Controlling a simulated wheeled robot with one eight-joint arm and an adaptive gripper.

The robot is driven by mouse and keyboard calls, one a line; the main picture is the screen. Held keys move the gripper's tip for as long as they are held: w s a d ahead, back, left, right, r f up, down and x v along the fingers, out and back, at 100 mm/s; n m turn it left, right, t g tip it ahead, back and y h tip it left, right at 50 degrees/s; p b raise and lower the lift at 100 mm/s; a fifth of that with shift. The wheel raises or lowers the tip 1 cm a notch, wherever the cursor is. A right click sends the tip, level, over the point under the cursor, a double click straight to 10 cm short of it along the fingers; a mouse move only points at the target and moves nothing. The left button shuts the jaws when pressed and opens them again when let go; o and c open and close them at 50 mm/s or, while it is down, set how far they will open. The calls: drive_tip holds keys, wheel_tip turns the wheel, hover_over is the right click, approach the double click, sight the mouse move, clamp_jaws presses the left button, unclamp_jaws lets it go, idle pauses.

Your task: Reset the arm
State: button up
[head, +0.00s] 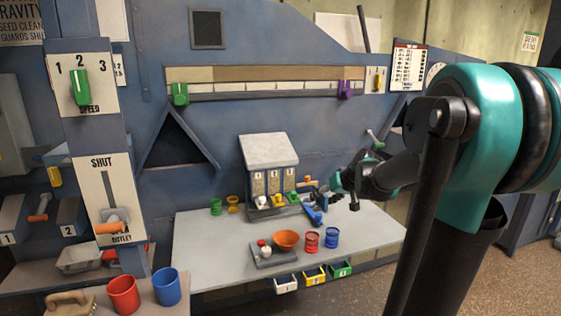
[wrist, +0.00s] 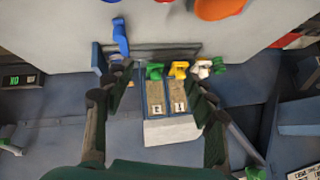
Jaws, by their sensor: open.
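My arm reaches in from the right in the head view. My gripper (head: 345,193) is above the right part of the grey worktable (head: 205,262), with its fingers apart and nothing between them. In the wrist view my gripper (wrist: 158,90) shows two dark, spread fingers, one on each side of the small hopper unit (wrist: 170,132). The hopper unit (head: 268,150) stands on the table to the left of my gripper in the head view. A blue handled tool (head: 314,216) lies close below my gripper; a blue piece (wrist: 120,37) also shows in the wrist view.
On the table are an orange bowl (head: 286,239), a red container (head: 312,242) and a blue container (head: 332,238). Small drawers (head: 314,275) stick out at the front edge. A slider rail (head: 260,88) runs along the wall behind. Red (head: 123,294) and blue (head: 167,286) cups stand at lower left.

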drive_tip(key=s+d+f+g+h, duration=0.1)
drive_tip(key=s+f, duration=0.4)
drive_tip(key=s, duration=0.4)
drive_tip(key=s+d+f+m+g+h, duration=0.1)
drive_tip(key=s+f+h, duration=0.1)
drive_tip(key=s+f, duration=0.4)
drive_tip(key=s+d+f+m+g+h, duration=0.1)
drive_tip(key=s+d+f, duration=0.1)
drive_tip(key=s+f, duration=0.4)
drive_tip(key=s, duration=0.5)
drive_tip(key=shift+s+h, duration=0.3)
drive_tip(key=shift+h, duration=0.1)
